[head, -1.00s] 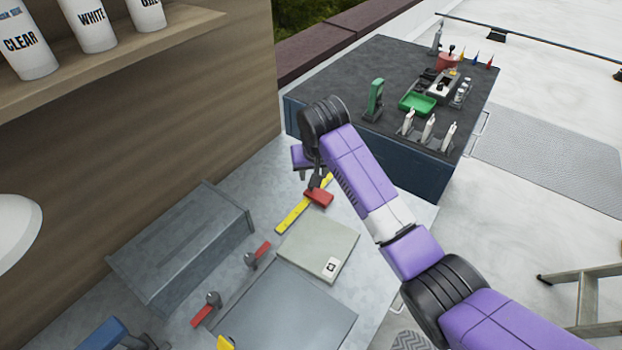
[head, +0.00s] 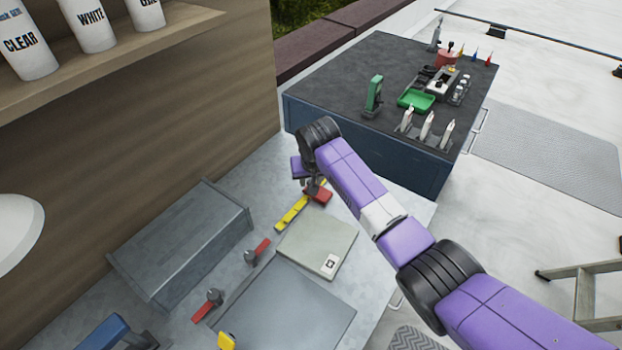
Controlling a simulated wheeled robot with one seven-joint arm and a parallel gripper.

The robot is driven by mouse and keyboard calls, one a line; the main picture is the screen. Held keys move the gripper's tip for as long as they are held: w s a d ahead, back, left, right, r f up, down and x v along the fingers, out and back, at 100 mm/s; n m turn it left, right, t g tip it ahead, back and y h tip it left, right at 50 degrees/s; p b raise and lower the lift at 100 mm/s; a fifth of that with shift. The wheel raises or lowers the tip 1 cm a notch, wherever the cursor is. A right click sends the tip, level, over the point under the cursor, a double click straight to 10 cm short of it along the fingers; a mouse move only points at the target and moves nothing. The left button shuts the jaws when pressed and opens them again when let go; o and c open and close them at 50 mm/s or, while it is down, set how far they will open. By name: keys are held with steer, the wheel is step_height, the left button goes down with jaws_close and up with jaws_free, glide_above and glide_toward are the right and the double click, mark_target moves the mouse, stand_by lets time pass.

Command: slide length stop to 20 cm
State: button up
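The length stop looks to be the red block (head: 319,194) on a yellow scale strip (head: 291,213), on the grey metal bench behind a pale flat plate. My gripper (head: 313,184) is right at the red block, at its upper left side. The fingers are small, dark and partly hidden by my wrist, so I cannot tell whether they are open or shut on it. The scale's marks are too small to read. The far end of the strip is hidden behind the block and my arm.
A pale flat plate (head: 318,247) lies just in front of the strip. Two red-handled clamps (head: 208,305) and a grey metal box (head: 185,243) stand to the left. A dark tool cabinet (head: 330,75) stands behind. A wooden wall (head: 150,110) bounds the left.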

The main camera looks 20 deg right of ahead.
jaws_close()
stand_by(1.2)
